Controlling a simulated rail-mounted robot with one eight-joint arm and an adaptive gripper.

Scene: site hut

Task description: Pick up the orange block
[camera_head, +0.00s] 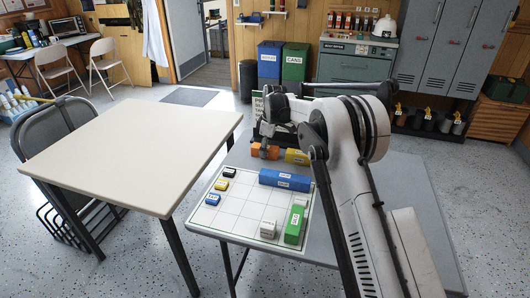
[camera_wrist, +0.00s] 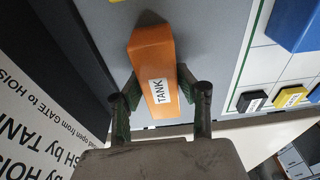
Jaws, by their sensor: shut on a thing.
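The orange block (camera_head: 265,152) is at the back edge of the grey table, just beyond the gridded white board (camera_head: 240,226). In the wrist view the orange block (camera_wrist: 153,70) carries a white label reading TANK. My gripper (camera_head: 268,138) reaches down to it from above. In the wrist view the fingers of my gripper (camera_wrist: 157,97) stand on either side of the block, closed against it. The block appears to be at the table surface; I cannot tell whether it is lifted.
A yellow block (camera_head: 297,156) lies close to the right of the orange block. A bare cream table (camera_head: 135,150) stands left.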

